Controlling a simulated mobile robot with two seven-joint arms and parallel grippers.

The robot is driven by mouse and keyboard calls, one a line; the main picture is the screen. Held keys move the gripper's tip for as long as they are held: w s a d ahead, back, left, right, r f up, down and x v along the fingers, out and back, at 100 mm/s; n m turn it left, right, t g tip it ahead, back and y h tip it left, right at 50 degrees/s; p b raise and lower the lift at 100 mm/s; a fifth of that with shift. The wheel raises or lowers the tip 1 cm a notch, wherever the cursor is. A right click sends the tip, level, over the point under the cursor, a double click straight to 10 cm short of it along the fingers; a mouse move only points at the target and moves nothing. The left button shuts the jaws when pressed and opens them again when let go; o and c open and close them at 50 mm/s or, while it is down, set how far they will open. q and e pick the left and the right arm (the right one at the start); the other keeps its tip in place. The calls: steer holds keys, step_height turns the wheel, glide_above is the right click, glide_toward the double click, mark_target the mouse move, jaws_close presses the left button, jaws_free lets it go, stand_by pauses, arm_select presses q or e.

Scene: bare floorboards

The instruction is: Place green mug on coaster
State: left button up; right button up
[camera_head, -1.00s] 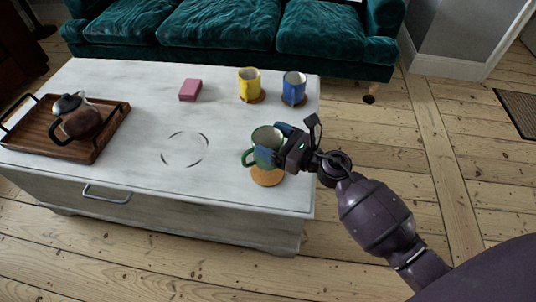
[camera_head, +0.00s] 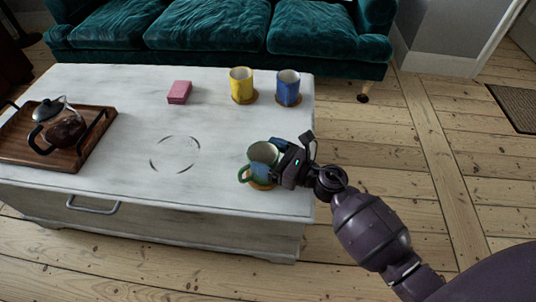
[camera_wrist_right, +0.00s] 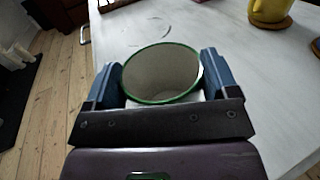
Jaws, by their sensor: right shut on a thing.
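The green mug (camera_head: 258,154) is between the fingers of my right gripper (camera_head: 272,161) near the table's right front corner. In the right wrist view its open top, a green rim around a pale inside (camera_wrist_right: 162,75), sits between the two blue fingers of the gripper (camera_wrist_right: 160,84), which is shut on it. The round wooden coaster (camera_head: 262,185) shows just below the mug's base, partly hidden by the mug. The mug is on or just above it; I cannot tell whether they touch. The mug looks slightly tilted. My left gripper is not in view.
A yellow mug (camera_head: 241,82) and a blue mug (camera_head: 288,87) stand on coasters at the back right of the white table (camera_head: 120,185). A pink box (camera_head: 179,92) lies left of them. A wooden tray (camera_head: 85,157) with a glass teapot (camera_head: 62,130) is at left. The table's middle is clear.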

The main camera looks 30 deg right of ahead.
steer(key=o, duration=1.3)
steer(key=shift+f, duration=0.1)
steer(key=shift+r, duration=0.3)
arm_select(q)
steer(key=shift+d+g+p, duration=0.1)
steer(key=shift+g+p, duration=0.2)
steer(key=shift+p, duration=0.45)
arm_select(e)
steer(key=v, duration=1.2)
steer(key=shift+s+f, duration=0.1)
steer(key=shift+f, duration=0.05)
